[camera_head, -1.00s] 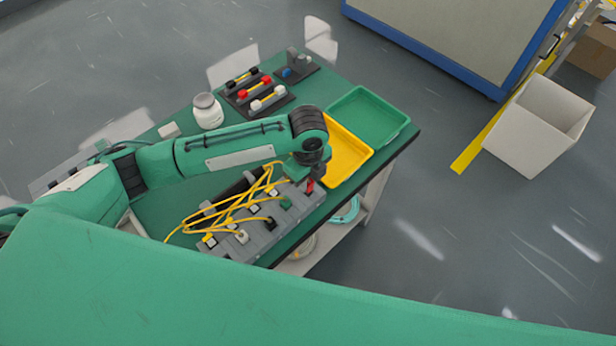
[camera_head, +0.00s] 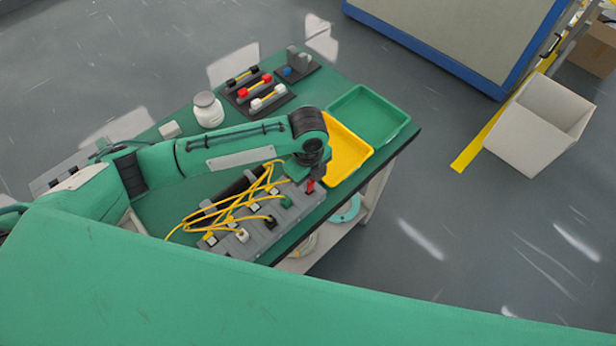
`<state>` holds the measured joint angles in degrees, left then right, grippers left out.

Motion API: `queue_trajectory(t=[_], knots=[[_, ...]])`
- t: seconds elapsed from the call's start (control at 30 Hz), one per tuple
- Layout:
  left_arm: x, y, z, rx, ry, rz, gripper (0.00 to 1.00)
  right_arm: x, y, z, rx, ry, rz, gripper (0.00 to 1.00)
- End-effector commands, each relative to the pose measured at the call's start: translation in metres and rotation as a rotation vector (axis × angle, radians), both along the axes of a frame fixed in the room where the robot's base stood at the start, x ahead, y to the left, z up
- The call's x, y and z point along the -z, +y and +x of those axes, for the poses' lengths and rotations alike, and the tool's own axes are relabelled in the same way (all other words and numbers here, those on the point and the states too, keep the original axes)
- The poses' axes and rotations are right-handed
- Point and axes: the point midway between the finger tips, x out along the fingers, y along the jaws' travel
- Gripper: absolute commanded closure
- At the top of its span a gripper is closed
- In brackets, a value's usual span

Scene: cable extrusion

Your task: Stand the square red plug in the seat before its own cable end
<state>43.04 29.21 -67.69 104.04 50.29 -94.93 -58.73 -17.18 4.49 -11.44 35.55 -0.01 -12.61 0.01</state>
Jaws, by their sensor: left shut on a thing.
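The red plug (camera_head: 310,186) is at the right end of the grey seat block (camera_head: 258,242), held upright in my left gripper (camera_head: 312,178). The gripper points down and is shut on the plug. I cannot tell whether the plug's foot is inside the seat or just above it. White, black and green plugs (camera_head: 286,201) stand along the block, with yellow cables (camera_head: 225,209) running behind them. The cable end behind the red plug is hidden by my left wrist. My right gripper is not in view; a large green arm link of mine fills the bottom.
A yellow tray (camera_head: 362,154) and a green tray (camera_head: 402,117) lie right of the gripper. A white jar (camera_head: 208,110) and a dark rack (camera_head: 240,107) with red, white and black parts stand at the back. The table's front edge is close to the block.

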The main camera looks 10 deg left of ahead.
Motion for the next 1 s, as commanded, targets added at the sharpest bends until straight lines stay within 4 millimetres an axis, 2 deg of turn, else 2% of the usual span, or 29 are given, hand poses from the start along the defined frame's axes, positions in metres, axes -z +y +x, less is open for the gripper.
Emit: queue_trajectory(t=[0.8,0.83,0.93,1.0], knots=[[0.017,0.000,0.000,0.000,0.000,0.001,1.00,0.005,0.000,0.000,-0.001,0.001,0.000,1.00],[0.016,0.000,0.000,0.000,-0.001,0.001,0.75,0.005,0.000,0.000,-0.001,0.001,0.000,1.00],[0.016,0.000,0.000,0.000,-0.001,0.001,0.56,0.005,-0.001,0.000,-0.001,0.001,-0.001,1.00],[0.016,0.000,0.000,0.000,-0.001,0.001,0.54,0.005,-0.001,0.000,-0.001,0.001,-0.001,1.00]])
